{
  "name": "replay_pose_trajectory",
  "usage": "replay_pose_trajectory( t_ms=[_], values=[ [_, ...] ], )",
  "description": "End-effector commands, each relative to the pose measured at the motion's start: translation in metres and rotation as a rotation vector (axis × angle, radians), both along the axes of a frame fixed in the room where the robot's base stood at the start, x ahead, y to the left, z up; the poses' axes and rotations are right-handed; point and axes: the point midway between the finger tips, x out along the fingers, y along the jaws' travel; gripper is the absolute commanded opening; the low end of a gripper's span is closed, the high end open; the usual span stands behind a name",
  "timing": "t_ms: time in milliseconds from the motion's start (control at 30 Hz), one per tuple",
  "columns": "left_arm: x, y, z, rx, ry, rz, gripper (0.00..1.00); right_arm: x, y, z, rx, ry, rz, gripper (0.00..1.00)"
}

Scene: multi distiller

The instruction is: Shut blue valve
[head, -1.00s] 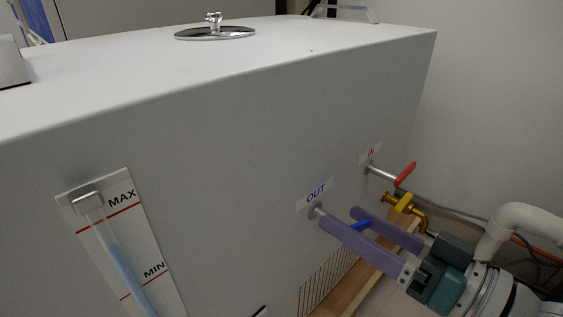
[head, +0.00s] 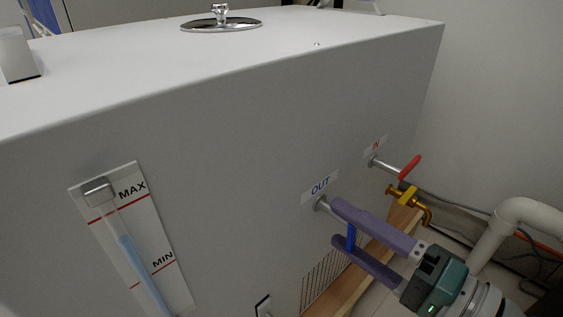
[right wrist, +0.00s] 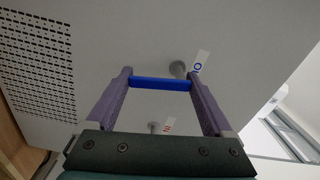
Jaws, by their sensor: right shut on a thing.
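The blue valve handle (head: 351,237) is on the side of the large white tank, below the OUT label (head: 320,187). It stands roughly upright in the head view. My right gripper (head: 337,222) has its purple fingers one above the other, with the handle spanning between them and its ends against both fingers. In the right wrist view the blue handle (right wrist: 160,84) lies across the gap between the fingertips (right wrist: 159,75). The valve's metal pipe stub (head: 322,204) shows partly behind the upper finger. My left gripper is not in view.
The red valve handle (head: 409,168) by the IN label and a brass tap (head: 404,195) sit just right of my gripper. A white pipe (head: 500,225) runs behind my right arm. A level gauge (head: 138,240) is on the tank's left.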

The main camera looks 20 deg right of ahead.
Motion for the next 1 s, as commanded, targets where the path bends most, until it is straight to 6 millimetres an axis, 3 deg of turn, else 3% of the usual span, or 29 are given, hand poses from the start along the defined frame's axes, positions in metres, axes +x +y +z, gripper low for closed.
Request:
replay_pose_trajectory(
  t_ms=[400, 967, 1000],
  values=[
    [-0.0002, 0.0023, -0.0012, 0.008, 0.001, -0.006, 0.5, -0.0021, 0.0045, -0.0016, 0.17, 0.074, 0.001, 0.31],
    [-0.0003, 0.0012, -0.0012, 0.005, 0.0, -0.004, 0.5, -0.0024, 0.0052, -0.0014, 0.197, 0.084, 0.001, 0.31],
    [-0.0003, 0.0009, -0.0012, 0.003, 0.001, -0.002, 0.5, -0.0023, 0.0051, -0.0014, 0.196, 0.083, 0.0, 0.91]
  ],
)
